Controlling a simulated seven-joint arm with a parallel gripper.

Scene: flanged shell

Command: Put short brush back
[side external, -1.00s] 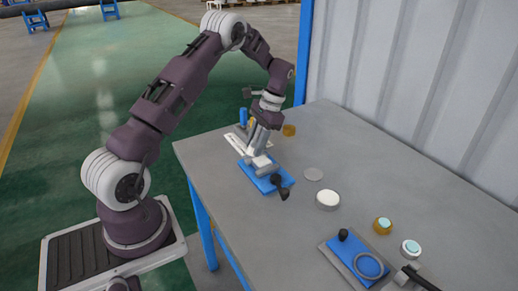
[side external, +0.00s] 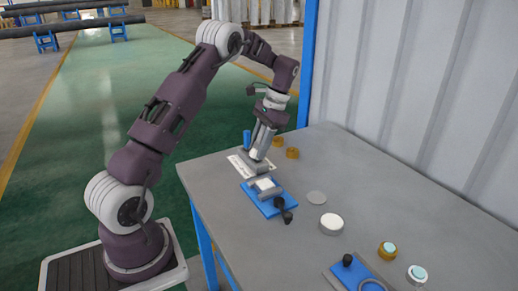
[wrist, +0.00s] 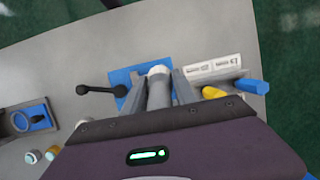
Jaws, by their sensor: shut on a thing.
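My gripper (side external: 261,146) is above the table's far left part, by the white-labelled holder (side external: 241,166). It is shut on a grey rod-like thing with a pale end, apparently the short brush (wrist: 159,92). In the wrist view, the brush lies between my two fingers (wrist: 160,80), pale end away from the wrist. The holder's labels (wrist: 212,65) show right of the brush. A blue handle (wrist: 252,87) and a yellow handle (wrist: 214,92) are by the holder. My gripper partly covers that area, so I cannot tell whether the brush touches the holder.
A blue plate (side external: 251,195) with a grey part lies just in front. The right of the table is mostly clear.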

